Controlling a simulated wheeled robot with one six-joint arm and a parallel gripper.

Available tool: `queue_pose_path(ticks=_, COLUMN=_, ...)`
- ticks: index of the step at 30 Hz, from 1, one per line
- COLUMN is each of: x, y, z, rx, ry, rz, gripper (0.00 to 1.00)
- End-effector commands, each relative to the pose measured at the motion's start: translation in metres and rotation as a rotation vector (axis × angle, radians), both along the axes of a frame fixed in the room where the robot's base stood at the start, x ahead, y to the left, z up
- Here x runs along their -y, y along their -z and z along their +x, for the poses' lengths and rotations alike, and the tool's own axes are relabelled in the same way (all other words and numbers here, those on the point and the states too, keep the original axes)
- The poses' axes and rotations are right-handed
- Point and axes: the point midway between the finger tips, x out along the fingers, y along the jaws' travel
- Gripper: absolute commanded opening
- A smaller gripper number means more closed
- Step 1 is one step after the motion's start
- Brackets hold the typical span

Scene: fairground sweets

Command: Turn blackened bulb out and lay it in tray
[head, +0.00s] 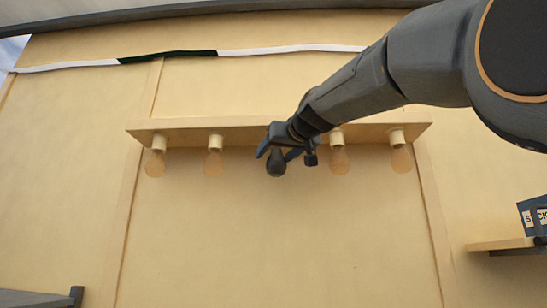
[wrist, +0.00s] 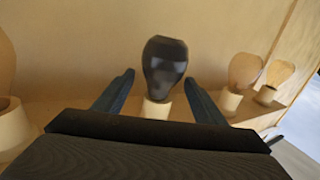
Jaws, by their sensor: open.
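The blackened bulb (head: 276,163) hangs from the middle of the lamp board (head: 180,130) in the head view. In the wrist view the dark bulb (wrist: 165,62) sits in a pale socket (wrist: 156,108). My gripper (head: 287,154) is up at the board, in front of this bulb. In the wrist view its two blue fingers (wrist: 160,92) are open, one on each side of the bulb's lower part, with gaps visible on both sides. The bulb's socket is hidden behind my gripper in the head view.
Clear amber bulbs hang on both sides, the nearest left one (head: 214,163) and nearest right one (head: 339,160) close to my gripper. A small shelf (head: 500,244) with a blue box (head: 534,217) is at right. The wall below the board is bare.

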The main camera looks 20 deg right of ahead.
Motion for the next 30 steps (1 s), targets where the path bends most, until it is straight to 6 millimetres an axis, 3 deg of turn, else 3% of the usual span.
queue_pose_path(ticks=30, x=0.0001, y=0.0008, z=0.0001, rx=0.0, ry=-0.1, rz=0.0, gripper=0.65)
